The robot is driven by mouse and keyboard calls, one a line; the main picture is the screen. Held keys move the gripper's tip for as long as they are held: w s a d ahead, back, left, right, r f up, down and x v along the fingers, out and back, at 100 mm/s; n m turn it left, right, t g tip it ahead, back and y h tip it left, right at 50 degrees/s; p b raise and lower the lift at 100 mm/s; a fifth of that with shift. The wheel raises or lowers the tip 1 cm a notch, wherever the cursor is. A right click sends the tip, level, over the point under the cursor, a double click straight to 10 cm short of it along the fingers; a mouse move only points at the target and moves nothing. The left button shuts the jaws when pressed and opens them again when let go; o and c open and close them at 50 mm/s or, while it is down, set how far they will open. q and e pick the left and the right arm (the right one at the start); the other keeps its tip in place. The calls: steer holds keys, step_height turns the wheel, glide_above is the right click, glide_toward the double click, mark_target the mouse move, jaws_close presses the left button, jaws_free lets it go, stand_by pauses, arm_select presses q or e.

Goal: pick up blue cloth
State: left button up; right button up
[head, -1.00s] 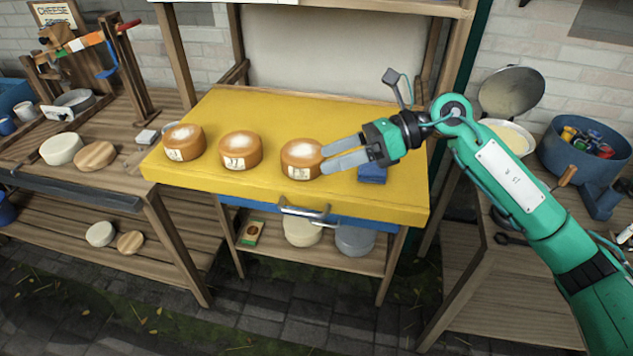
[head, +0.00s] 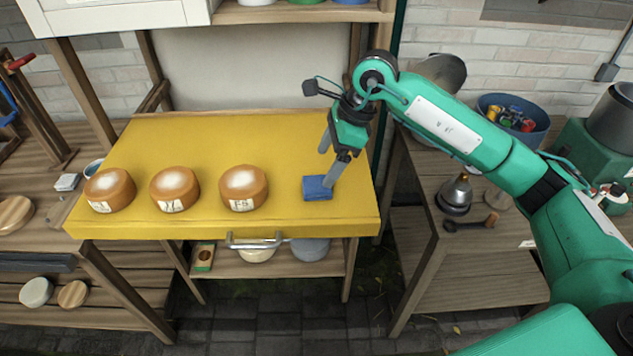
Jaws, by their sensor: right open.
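The blue cloth (head: 315,189) is a small folded block lying on the yellow tabletop (head: 215,135), near its right end. My right gripper (head: 328,168) points down over the cloth with its two grey fingers apart. One fingertip overlaps the cloth's right side in the picture; I cannot tell whether it touches. The other finger stands above and behind the cloth. Nothing is between the fingers that I can see. My left gripper is not in the head view.
Several orange cheese wheels, the nearest one (head: 243,188) left of the cloth, stand in a row. A metal handle (head: 255,241) is on the table's front. A side bench (head: 455,262) at right holds a blue pot (head: 512,118) and a small burner (head: 456,195).

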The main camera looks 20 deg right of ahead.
mark_target(317, 183)
steer(key=p+x, duration=0.2)
steer(key=x, duration=0.3)
steer(key=shift+s+d+f, duration=0.1)
steer(key=shift+d+f, duration=0.05)
steer(key=shift+f+p, duration=0.3)
steer(key=shift+f, duration=0.15)
steer(key=c, duration=1.1)
